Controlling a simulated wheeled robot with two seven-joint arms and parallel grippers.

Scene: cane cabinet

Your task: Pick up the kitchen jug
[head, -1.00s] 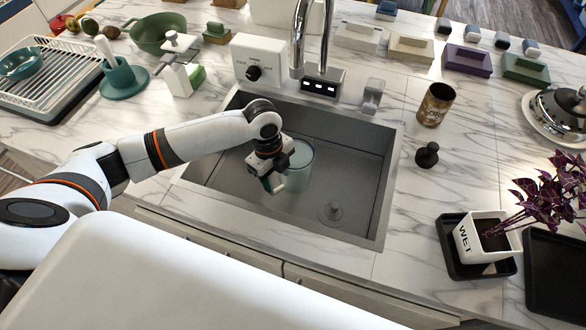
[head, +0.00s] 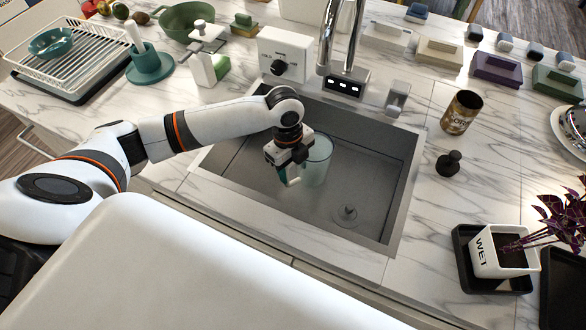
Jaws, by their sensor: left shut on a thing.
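The kitchen jug (head: 317,162) is a pale teal, see-through vessel with a handle on its left side. It is upright in the grey sink (head: 372,178), left of the drain. My left gripper (head: 288,172) comes down from above on the jug's left side and is shut on its handle. The gripper body hides part of the jug's rim and handle. I cannot tell whether the jug's base touches the sink floor. My right gripper is not in view.
The chrome faucet (head: 342,50) rises behind the sink. A brown can (head: 461,113) and a black stopper (head: 449,163) stand to the right. A dish rack (head: 72,60) is at far left.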

